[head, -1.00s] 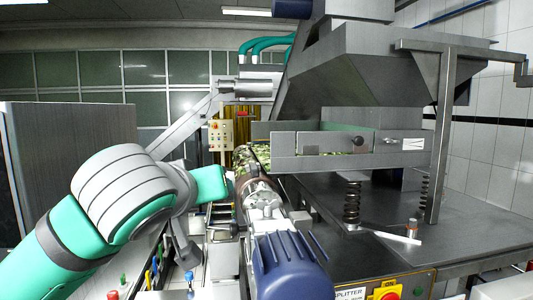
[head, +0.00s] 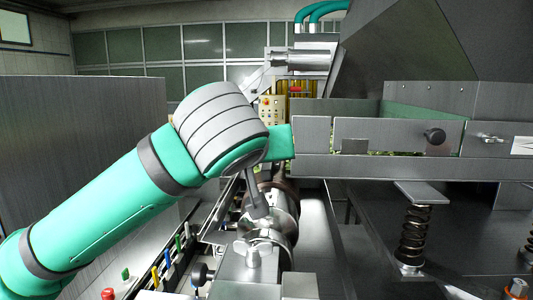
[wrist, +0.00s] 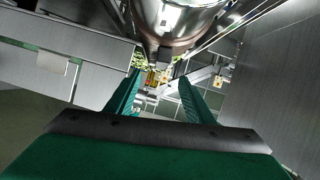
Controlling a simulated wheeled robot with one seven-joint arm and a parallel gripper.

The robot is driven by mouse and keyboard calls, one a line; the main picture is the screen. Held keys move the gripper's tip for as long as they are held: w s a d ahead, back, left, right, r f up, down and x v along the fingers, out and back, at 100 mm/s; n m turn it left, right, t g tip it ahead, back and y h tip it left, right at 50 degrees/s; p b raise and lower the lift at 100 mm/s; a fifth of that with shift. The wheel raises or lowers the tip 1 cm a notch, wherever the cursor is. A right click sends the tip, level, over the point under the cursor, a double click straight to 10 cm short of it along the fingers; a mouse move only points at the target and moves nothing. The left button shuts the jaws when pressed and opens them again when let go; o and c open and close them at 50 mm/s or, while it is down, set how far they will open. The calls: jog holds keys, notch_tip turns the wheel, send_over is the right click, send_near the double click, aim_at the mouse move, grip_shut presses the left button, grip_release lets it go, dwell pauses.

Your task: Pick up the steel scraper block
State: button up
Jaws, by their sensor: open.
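My gripper (wrist: 158,84) shows in the wrist view with its two green fingers apart and nothing between them. Past the fingertips are parts of the machine and a bright control panel, small and far off. In the head view my arm reaches in from the lower left and its green end stops beside the steel tray; the fingers cannot be made out there. I cannot pick out the steel scraper block with certainty in either view.
A steel tray (head: 380,168) on springs (head: 414,238) stands to the right of my arm's end. A shiny steel cylinder (head: 280,212) lies below it. In the wrist view a rounded steel body (wrist: 180,14) hangs close above the fingers. A grey panel (head: 85,150) stands at left.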

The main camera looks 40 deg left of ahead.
jog(key=x, duration=0.7)
jog(key=shift+f, duration=0.2)
jog(key=shift+w+a+f, duration=0.2)
jog(key=shift+w+a, duration=0.25)
jog(key=shift+w, duration=0.05)
jog(key=c, duration=0.9)
jog(key=shift+w+d+r, duration=0.1)
jog(key=shift+w+r, duration=0.05)
jog(key=shift+r, duration=0.8)
jog(key=shift+s+r, duration=0.2)
jog(key=shift+r, duration=0.1)
jog(key=shift+w+r, duration=0.1)
jog(key=shift+r, duration=4.65)
